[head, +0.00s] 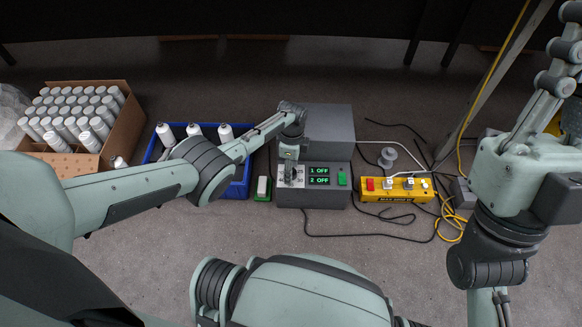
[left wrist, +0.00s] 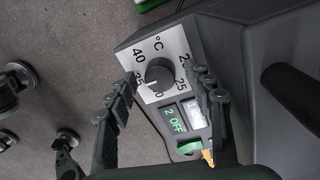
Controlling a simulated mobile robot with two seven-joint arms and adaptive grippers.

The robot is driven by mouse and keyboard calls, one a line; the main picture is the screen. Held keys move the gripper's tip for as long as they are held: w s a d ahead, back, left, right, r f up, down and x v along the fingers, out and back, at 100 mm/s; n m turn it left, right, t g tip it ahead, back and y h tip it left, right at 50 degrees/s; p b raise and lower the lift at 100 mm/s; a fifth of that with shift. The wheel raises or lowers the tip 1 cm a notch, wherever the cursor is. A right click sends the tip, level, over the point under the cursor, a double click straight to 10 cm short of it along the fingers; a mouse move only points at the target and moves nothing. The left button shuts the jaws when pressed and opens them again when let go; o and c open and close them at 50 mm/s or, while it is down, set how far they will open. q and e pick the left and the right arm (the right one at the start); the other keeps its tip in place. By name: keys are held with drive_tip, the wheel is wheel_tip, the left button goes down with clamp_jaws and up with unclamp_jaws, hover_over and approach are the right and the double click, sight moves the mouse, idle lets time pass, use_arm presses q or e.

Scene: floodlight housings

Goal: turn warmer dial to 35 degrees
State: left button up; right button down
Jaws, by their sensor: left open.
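The warmer (head: 315,199) is a dark grey box with a dial on the left of its front panel. In the left wrist view the dial (left wrist: 160,75) is a round dark knob on a white °C plate (left wrist: 176,45) with numbers from 20 to 40 around it. Its exact pointer setting is hard to read. My left gripper (head: 290,172) is over the dial in the head view. In the left wrist view this gripper (left wrist: 166,84) is open, with one finger on each side of the knob. Finger contact is unclear.
Green displays (head: 319,175) on the warmer read 1 OFF and 2 OFF. A yellow switch box (head: 397,196) with cables stands to the right. A blue crate (head: 236,192) and a carton (head: 125,125) hold white cylinders at left. A green-and-white block (head: 262,190) lies beside the warmer.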

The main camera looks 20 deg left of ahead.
use_arm(q)
drive_tip(key=shift+r, duration=0.15)
wheel_tip(320, 180, up, 12)
drive_tip(key=shift+w, duration=0.35)
idle(0.4)
